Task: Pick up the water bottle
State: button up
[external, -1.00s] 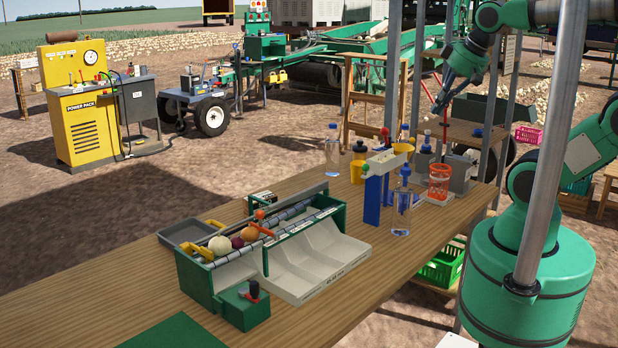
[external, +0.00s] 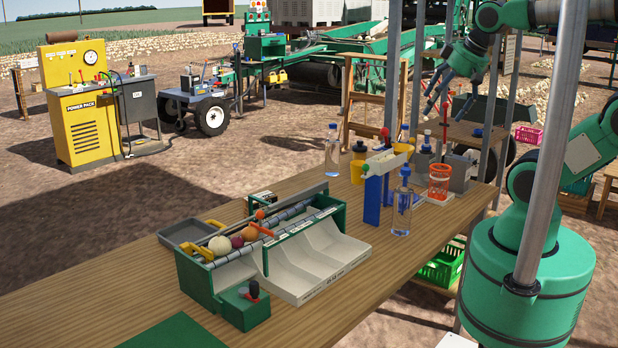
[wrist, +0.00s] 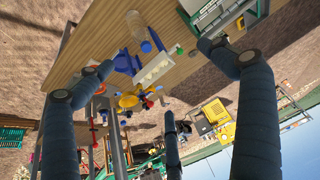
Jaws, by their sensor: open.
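A clear water bottle (external: 401,207) stands upright near the right edge of the wooden table, beside a blue stand. A second clear bottle with a blue cap (external: 332,152) stands upright farther back. One clear bottle (wrist: 136,24) with a blue cap lies within the upper part of the wrist view; I cannot tell for sure which of the two it is. My gripper (external: 437,108) hangs above and beyond the table's far right end, apart from both bottles. Its dark fingers are spread and empty, as the wrist view also shows (wrist: 155,68).
The blue stand with a grey top (external: 372,197), a yellow bottle (external: 357,165) and an orange-red cup (external: 439,181) crowd the bottles. A green sorting tray (external: 200,277) fills the table's middle. A metal post (external: 550,150) stands before my arm.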

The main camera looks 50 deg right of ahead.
jog(key=shift+f, duration=0.1)
jog(key=d+f+m+t+y+p, duration=0.1)
jog(key=d+f+m+y, duration=0.2)
jog(key=f+m, duration=0.5)
jog(key=w+d+f+m+t+y+p, duration=0.1)
jog(key=d+f+m+y+p, duration=0.1)
jog(key=d+f+m, duration=0.3)
jog(key=d+f+m+t+y+p, duration=0.1)
jog(key=d+f+m+y, duration=0.4)
jog(key=f+m, duration=0.8)
notch_tip(320, 180, down, 4)
jog(key=shift+w+f+p, duration=0.1)
jog(key=shift+w+p, duration=0.2)
jog(key=shift+w, duration=0.1)
jog(key=b, duration=0.2)
send_near(395, 211)
jog(key=shift+x, duration=0.75)
jog(key=shift+a, duration=0.15)
jog(key=shift+b+x, duration=0.45)
jog(key=shift+x, duration=2.05)
